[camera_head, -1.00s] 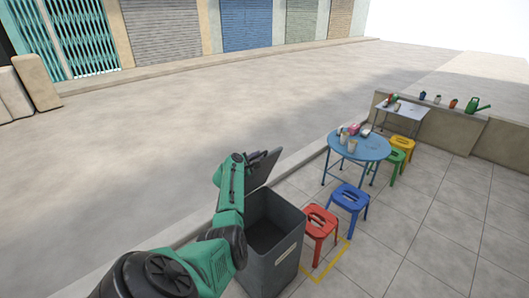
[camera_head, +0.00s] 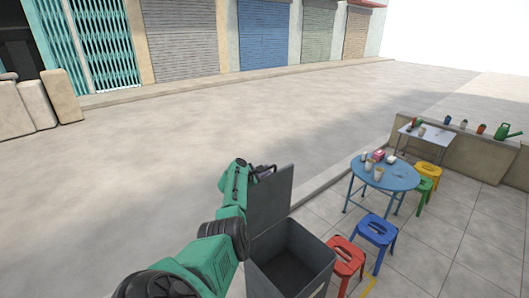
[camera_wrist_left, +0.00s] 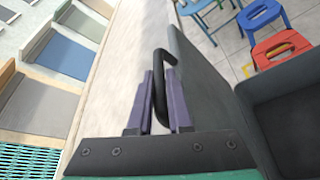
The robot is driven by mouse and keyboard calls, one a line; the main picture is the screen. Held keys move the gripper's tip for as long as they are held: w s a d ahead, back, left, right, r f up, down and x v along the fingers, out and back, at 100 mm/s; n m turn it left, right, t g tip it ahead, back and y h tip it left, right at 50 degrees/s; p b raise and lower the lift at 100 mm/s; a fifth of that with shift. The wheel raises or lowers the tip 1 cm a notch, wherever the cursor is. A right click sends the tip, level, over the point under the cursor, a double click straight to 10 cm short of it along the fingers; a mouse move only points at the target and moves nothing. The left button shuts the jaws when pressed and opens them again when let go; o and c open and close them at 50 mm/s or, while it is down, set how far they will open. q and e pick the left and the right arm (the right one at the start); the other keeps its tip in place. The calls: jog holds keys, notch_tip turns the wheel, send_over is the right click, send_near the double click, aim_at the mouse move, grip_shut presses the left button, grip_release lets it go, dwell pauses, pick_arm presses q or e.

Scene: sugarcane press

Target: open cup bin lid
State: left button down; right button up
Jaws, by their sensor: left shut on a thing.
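The cup bin (camera_head: 292,262) is a dark grey square bin at the lower middle of the head view, with its top open and its inside looking empty where it shows. Its lid (camera_head: 271,197) stands up on the left side of the bin, close to upright. The lid also shows in the left wrist view (camera_wrist_left: 203,95), with a black bar handle (camera_wrist_left: 161,85) on its outer face. My left gripper (camera_wrist_left: 158,88) is shut on this handle, with a purple finger on each side of it. In the head view, my left gripper (camera_head: 262,170) is at the lid's upper edge. My right gripper is not in view.
A red stool (camera_head: 346,258) stands close to the bin's right side, with a blue stool (camera_head: 376,230) behind it. A round blue table (camera_head: 385,177) holds cups and small items. The open road (camera_head: 200,135) lies beyond a low kerb.

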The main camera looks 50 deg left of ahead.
pick_arm(q)
jog(key=c, duration=0.8)
grip_release()
jog(key=shift+c, duration=0.2)
jog(key=shift+s+d+r+p, duration=0.1)
jog(key=shift+s+r+p, duration=0.15)
jog(key=shift+p, duration=0.2)
jog(key=p+v, duration=0.3)
jog(key=v, duration=1.1)
jog(key=shift+f, duration=0.2)
